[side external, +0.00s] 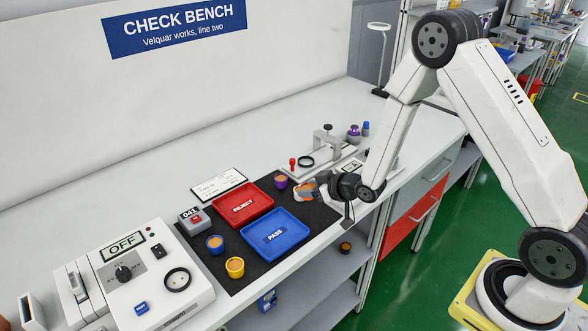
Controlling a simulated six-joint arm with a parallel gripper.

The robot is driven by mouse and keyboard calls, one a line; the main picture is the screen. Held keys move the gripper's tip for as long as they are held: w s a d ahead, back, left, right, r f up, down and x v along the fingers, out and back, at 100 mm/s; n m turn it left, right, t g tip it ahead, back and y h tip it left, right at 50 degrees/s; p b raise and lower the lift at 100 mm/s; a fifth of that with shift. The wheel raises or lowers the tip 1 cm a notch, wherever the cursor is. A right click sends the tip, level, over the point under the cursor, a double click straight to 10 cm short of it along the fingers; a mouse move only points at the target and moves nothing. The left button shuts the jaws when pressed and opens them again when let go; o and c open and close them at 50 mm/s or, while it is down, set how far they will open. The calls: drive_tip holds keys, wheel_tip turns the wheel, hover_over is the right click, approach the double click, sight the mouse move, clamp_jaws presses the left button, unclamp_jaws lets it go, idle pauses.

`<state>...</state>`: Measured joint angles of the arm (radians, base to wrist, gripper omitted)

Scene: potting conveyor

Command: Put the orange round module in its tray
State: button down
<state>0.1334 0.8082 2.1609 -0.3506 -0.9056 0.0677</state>
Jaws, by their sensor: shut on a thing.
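My gripper (318,190) is at the right end of the black mat, right of the blue tray. It is shut on the orange round module (306,187), which is small in the picture and partly hidden by the jaws. I cannot tell whether it touches the surface below. The red tray (224,209) marked REJECT and the blue tray (296,250) marked PASS lie side by side on the mat, left of my gripper. Both trays look empty.
A purple round module (281,182) stands close left of my gripper. Blue (214,244) and yellow (235,267) modules stand at the mat's left. A counter box (194,220) reads 041. A tester (140,270) reads OFF. A clamp fixture (327,145) stands behind my gripper.

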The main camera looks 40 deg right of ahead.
sight(310, 212)
drive_tip(key=shift+f, duration=0.8)
drive_tip(key=shift+f, duration=1.8)
drive_tip(key=shift+f, duration=0.15)
drive_tip(key=shift+c, duration=0.5)
unclamp_jaws()
drive_tip(key=shift+s+d+r, duration=0.1)
drive_tip(key=shift+s+r, duration=0.25)
drive_tip(key=shift+r, duration=0.05)
drive_tip(key=v, duration=1.1)
